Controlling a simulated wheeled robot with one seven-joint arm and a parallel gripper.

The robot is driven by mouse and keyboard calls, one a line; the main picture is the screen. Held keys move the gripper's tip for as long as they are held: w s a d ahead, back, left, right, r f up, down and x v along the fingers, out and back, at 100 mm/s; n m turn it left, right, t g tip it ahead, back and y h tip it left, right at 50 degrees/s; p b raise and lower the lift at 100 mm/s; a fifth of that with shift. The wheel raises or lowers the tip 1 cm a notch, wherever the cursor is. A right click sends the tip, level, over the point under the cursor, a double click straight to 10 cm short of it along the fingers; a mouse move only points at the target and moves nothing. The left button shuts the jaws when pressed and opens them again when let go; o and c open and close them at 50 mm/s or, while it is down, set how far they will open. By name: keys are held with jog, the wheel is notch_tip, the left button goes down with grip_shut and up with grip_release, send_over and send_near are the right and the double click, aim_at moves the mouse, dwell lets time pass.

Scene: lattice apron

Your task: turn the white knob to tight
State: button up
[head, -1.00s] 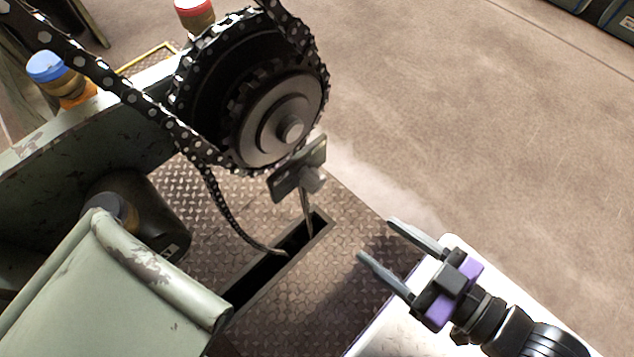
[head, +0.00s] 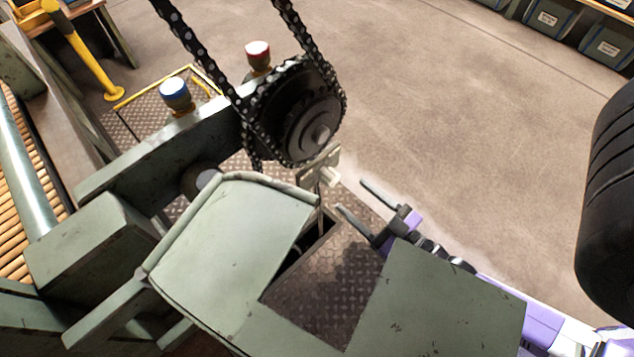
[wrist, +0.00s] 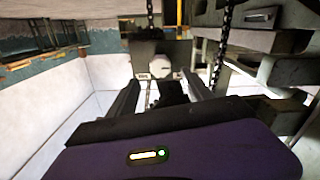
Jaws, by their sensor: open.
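The white knob (head: 329,178) sticks out from a small upright plate (head: 326,160) just below the chain sprocket (head: 302,112) in the head view. In the wrist view a pale round knob (wrist: 161,67) shows ahead, beyond the fingers. My gripper (head: 353,196) is open and empty, to the lower right of the knob, its fingers pointing toward it. The fingers (wrist: 161,88) show apart in the wrist view, with a gap to the knob. I cannot read any tight mark.
A chain runs over the sprocket. Green panels (head: 235,240) stand on the near side, around a diamond-plate deck (head: 330,270) with a dark slot. Open floor (head: 450,130) lies to the right.

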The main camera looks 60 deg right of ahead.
aim_at(335, 181)
jog(key=b+x, duration=0.2)
jog(key=x, duration=0.6)
jog(key=shift+a, duration=0.1)
jog(key=shift+c, duration=0.2)
grip_shut()
